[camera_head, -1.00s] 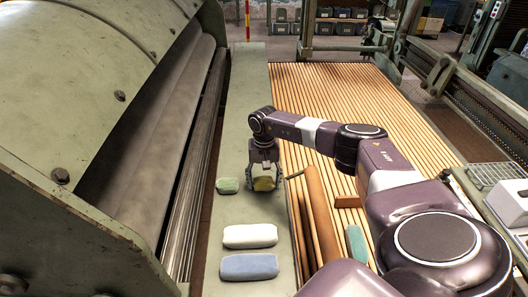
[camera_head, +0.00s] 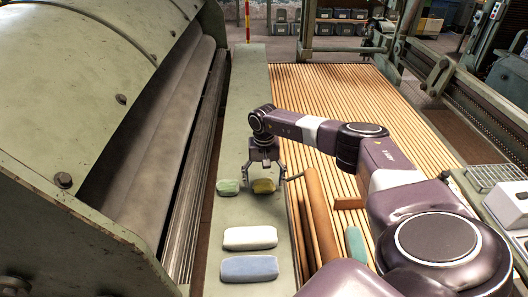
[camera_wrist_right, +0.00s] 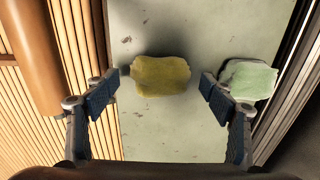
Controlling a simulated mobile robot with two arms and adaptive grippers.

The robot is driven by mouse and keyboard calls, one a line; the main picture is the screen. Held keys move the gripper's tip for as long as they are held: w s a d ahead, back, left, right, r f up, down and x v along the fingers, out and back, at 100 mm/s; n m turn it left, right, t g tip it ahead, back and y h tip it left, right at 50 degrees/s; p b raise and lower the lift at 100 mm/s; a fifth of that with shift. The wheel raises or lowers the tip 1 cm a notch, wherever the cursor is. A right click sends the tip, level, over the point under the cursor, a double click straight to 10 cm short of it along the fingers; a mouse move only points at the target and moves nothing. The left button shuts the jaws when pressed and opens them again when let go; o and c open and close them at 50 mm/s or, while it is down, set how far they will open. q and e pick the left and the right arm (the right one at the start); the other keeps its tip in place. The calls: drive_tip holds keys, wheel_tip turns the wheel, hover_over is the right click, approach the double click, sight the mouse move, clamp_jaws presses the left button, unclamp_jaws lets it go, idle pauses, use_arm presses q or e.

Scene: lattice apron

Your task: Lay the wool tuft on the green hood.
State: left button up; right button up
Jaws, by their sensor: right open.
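A yellow wool tuft (camera_head: 264,186) lies on the narrow green-grey ledge (camera_head: 248,120). It also shows in the right wrist view (camera_wrist_right: 160,76), with bare ledge on both sides of it. My right gripper (camera_head: 266,178) is open above it, one finger to each side, and no finger visibly grips it. The big green hood (camera_head: 60,80) of the machine fills the left of the head view, with nothing seen lying on it. My left gripper is not in view.
A pale green tuft (camera_head: 228,187) lies close to the left finger. White (camera_head: 250,237) and blue (camera_head: 249,268) tufts lie nearer on the ledge. A brown roller (camera_head: 322,215) and a teal piece (camera_head: 356,245) lie on the slatted bed (camera_head: 330,95). The far ledge is clear.

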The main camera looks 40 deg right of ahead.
sight(264, 182)
wheel_tip(264, 182, up, 10)
drive_tip(key=p, duration=0.6)
drive_tip(key=shift+r, duration=0.15)
drive_tip(key=shift+s, duration=0.1)
